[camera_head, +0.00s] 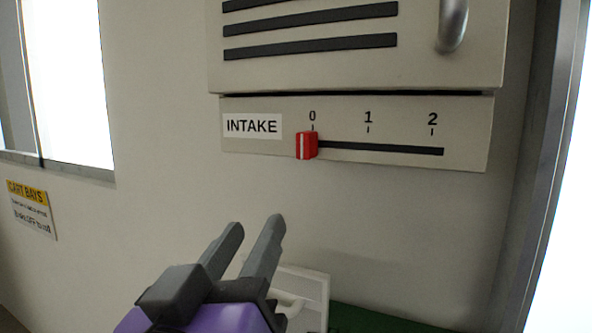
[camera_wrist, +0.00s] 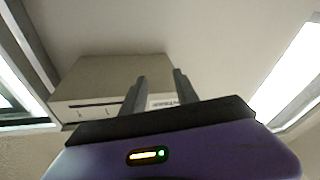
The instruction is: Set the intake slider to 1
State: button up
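The intake slider has a red knob (camera_head: 306,146) on a dark horizontal slot (camera_head: 385,149) in a beige panel (camera_head: 465,155). The knob is at the left end of the slot, under the 0 mark. The 1 mark (camera_head: 368,118) is near the middle and the 2 mark (camera_head: 432,119) at the right end. An INTAKE label (camera_head: 252,126) is left of the knob. My gripper (camera_head: 257,224) is below and left of the knob, apart from it, with its fingers spread and nothing between them. In the wrist view the gripper (camera_wrist: 159,76) partly covers the panel.
Above the slider panel is a beige cabinet front with dark vents (camera_head: 310,47) and a metal handle (camera_head: 453,24). A white container (camera_head: 312,290) and a green surface (camera_head: 365,320) are low behind my gripper. A CART BAYS sign (camera_head: 31,208) is at left. The wall before the panel is clear.

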aim_at(301, 140)
jog(key=s+d+r+m+g+h+p, duration=0.1)
jog(key=s+d+r+m+g+h, duration=0.15)
jog(key=s+r+m, duration=0.55)
jog(key=w, duration=0.2)
jog(key=w+d+r+n+p, duration=0.1)
jog(key=w, duration=0.2)
jog(key=w+d+r+n+h+p, duration=0.1)
jog(key=w, duration=0.2)
jog(key=shift+r+g, duration=0.15)
jog(key=shift+g, duration=0.1)
jog(key=shift+w+d+p, duration=0.15)
jog(key=shift+w+p, duration=0.15)
jog(key=shift+w, duration=0.2)
grip_shut()
dwell(0.3)
